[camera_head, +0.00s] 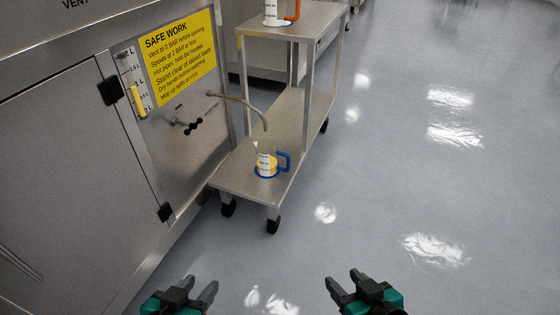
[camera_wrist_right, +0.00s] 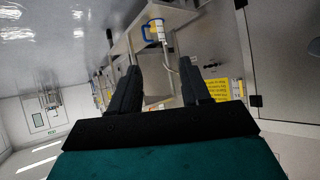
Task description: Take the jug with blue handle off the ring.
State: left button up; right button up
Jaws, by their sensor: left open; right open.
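The jug with the blue handle (camera_head: 265,164) stands upright on the low front shelf of a steel cart, on a blue ring (camera_head: 257,176). The jug also shows in the right wrist view (camera_wrist_right: 154,31), small and far off. My left gripper (camera_head: 201,286) is open and empty at the bottom of the head view. My right gripper (camera_head: 344,279) is open and empty to its right. Both are well short of the cart; in the right wrist view the fingers (camera_wrist_right: 165,82) hold nothing.
A jug with an orange handle (camera_head: 280,12) stands on the cart's top shelf (camera_head: 300,22). A steel cabinet with a yellow safety sign (camera_head: 181,60), a level gauge (camera_head: 136,95) and a black valve knob (camera_head: 190,127) is at left. The floor (camera_head: 400,190) to the right is clear.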

aim_at(267, 152)
jog(key=i+u, duration=0.3)
jog(key=i, duration=0.25)
jog(key=i+u, duration=0.3)
jog(key=i, duration=0.2)
jog(key=i+l+u, duration=0.25)
jog(key=i, duration=0.3)
